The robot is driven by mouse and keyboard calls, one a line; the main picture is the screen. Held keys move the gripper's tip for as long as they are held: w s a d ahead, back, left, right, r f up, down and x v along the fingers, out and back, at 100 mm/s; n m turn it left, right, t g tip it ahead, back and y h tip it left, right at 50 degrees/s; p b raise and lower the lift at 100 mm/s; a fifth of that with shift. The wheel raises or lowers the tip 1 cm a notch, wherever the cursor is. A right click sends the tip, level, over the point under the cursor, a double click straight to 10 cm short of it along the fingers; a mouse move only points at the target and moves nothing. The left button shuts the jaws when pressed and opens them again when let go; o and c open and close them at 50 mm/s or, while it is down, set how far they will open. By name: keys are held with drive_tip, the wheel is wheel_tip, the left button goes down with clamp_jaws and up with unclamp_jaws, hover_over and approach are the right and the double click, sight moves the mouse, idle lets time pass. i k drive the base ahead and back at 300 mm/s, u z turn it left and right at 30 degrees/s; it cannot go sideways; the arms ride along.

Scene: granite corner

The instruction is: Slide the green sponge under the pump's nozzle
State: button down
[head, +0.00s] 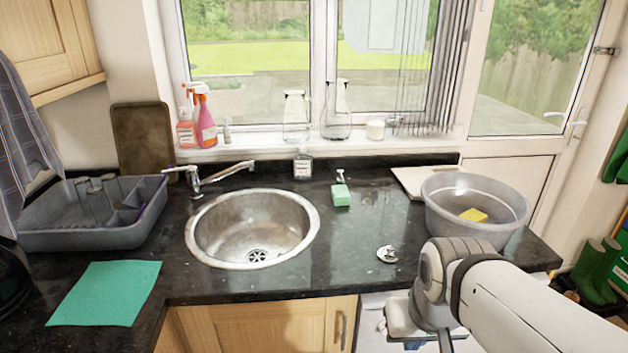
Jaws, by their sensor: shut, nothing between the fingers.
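The green sponge (341,195) is a small block on the dark counter, right of the sink. The pump's lower part is hidden, and I cannot tell how far the sponge reaches under the nozzle. My gripper (428,343) is at the bottom edge, in front of and below the counter's front edge, well apart from the sponge. It is shut and empty; its tips are partly cut off by the frame.
A round steel sink (252,257) lies left of the sponge. A metal plug (387,254) lies nearer me. A labelled bottle (302,167) stands back left. The counter before the sponge is clear.

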sight(340, 196)
drive_tip(key=u, duration=0.15)
drive_tip(key=i, duration=1)
drive_tip(key=u, duration=0.05)
